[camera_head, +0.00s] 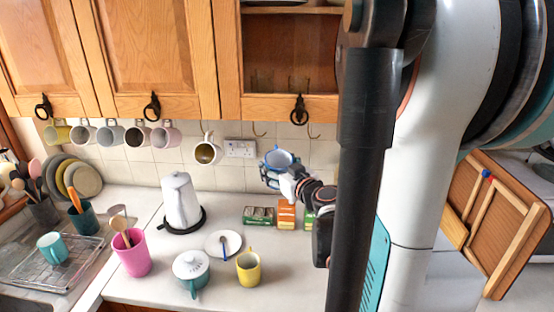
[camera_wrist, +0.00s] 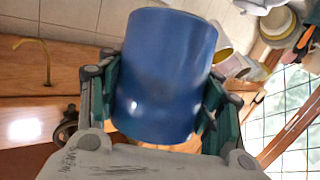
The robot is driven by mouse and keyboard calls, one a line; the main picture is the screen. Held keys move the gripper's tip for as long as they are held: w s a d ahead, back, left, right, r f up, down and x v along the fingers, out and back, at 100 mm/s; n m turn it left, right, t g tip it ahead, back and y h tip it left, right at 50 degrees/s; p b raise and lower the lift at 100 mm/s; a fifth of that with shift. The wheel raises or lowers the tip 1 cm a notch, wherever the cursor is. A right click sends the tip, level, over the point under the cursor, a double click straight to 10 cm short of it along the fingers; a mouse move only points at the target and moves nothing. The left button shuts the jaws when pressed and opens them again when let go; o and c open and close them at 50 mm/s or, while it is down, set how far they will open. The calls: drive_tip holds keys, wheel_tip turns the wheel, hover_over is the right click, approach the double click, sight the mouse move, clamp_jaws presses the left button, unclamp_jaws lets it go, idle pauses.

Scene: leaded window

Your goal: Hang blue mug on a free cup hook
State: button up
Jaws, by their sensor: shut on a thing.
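The blue mug (camera_head: 278,157) is up in the air in front of the tiled wall, below the wooden cupboards. My gripper (camera_head: 280,173) is shut around its body; the wrist view shows the blue mug (camera_wrist: 165,75) between both green finger pads of my gripper (camera_wrist: 165,98). The mug's handle is not clear in either view. A free cup hook (camera_head: 260,130) hangs under the cupboard, left of and above the mug. Another free hook (camera_head: 314,131) is to the right of and above it. A bare brass hook (camera_wrist: 40,48) shows at the left of the wrist view.
Several mugs (camera_head: 107,133) hang in a row at left; a white mug (camera_head: 207,152) hangs nearest. A cupboard ring pull (camera_head: 299,110) is above the mug.

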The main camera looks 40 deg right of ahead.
drive_tip(key=shift+w+d+r+p, duration=0.75)
drive_tip(key=shift+w+d, duration=2.6)
drive_tip(key=shift+d, duration=0.25)
drive_tip(key=w+a+f+b, duration=0.1)
drive_tip(key=w+a, duration=0.2)
drive_tip(key=w, duration=0.1)
drive_tip(key=shift+w+a+f, duration=0.3)
drive_tip(key=shift+w+a, duration=0.05)
drive_tip(key=o, duration=1.4)
drive_tip(key=shift+c, duration=0.2)
drive_tip(key=v, duration=1.2)
